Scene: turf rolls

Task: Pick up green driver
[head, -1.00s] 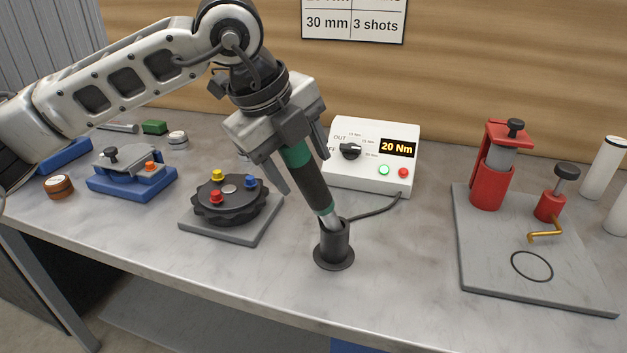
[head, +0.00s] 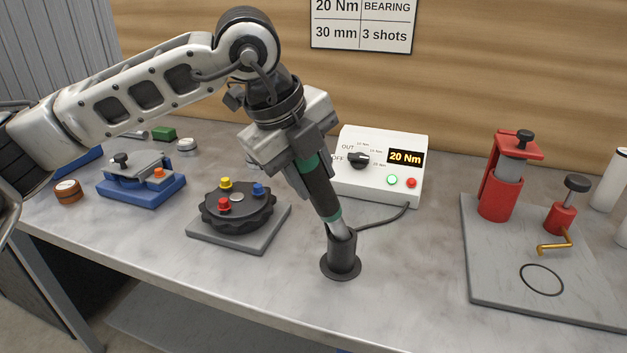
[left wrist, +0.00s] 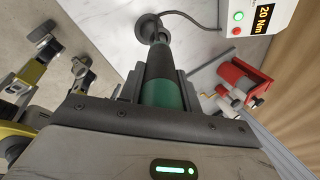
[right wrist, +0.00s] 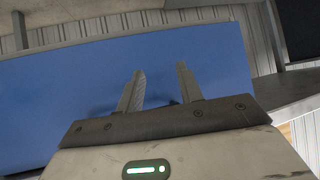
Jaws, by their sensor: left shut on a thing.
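The green driver (head: 322,194) has a dark grip with a green band. It leans to the upper left, with its lower end in the black round holder (head: 342,262) on the bench. My left gripper (head: 315,184) is shut around its upper part, which is partly hidden by the fingers. In the left wrist view the green band (left wrist: 162,93) lies between the fingers, and the tip points into the holder (left wrist: 148,29). My right gripper (right wrist: 159,88) shows only in the right wrist view, open and empty, before a flat blue surface.
A white control box (head: 378,180) reading 20 Nm stands behind the driver, with a cable running toward the holder. A black dial fixture (head: 237,207) is left of it, a blue-based clamp (head: 140,192) further left. A grey plate (head: 500,280) with red tools is at right.

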